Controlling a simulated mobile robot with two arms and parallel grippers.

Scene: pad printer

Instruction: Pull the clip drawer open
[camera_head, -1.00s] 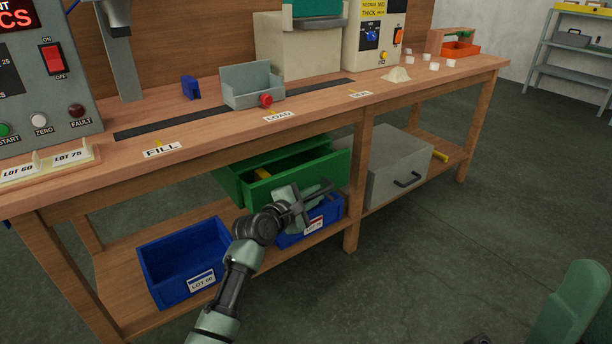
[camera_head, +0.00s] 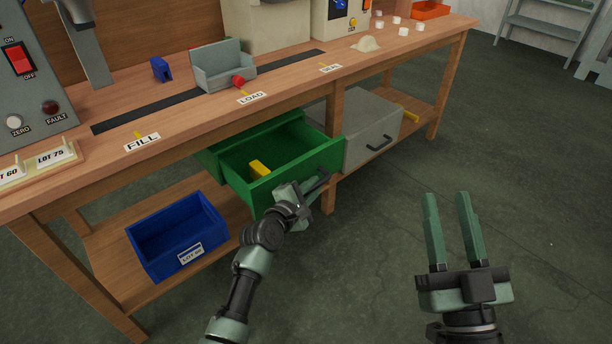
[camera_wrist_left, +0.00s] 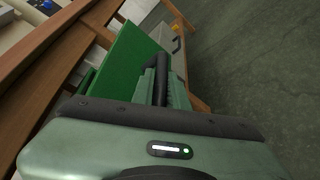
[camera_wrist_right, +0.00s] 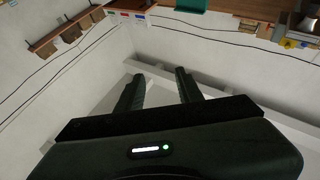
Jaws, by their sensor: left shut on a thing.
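The green clip drawer (camera_head: 317,164) stands well out of its green housing (camera_head: 212,157) under the bench. A yellow clip (camera_head: 259,169) lies inside it. My left gripper (camera_head: 316,184) is at the drawer's front, shut on its dark handle, which also shows between the fingers in the left wrist view (camera_wrist_left: 160,82). The drawer's green front (camera_wrist_left: 118,68) fills the middle left of that view. My right gripper (camera_head: 447,197) is open and empty over the floor at the right, with its fingers apart in the right wrist view (camera_wrist_right: 158,88).
A blue bin (camera_head: 178,240) marked with a lot label sits on the lower shelf at the left. A grey drawer unit (camera_head: 366,128) stands to the right of the green drawer. The bench leg (camera_head: 335,140) is close by. The floor in front is clear.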

